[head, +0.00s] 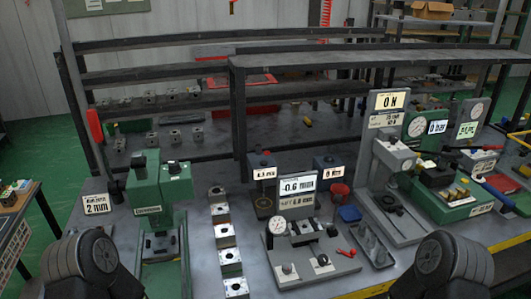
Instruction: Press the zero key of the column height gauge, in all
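A gauge unit (297,186) with a lit display reading about -0.6 mm stands on the bench in the middle of the head view. A second label below it reads about 6.0 mm. It has a round dial (277,225) and a grey base plate (335,272) with small round knobs on white squares. I cannot tell for sure that this is the column height gauge, and no key marked zero is legible. Dark rounded parts of my arms show at the bottom left and bottom right. Neither gripper's fingers are in view.
A green machine (147,200) stands left, near a 2 mm sign (95,205). A row of metal blocks (226,241) lies beside it. A tall grey stand (391,155) reads 0 N, with green gauge units on its right.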

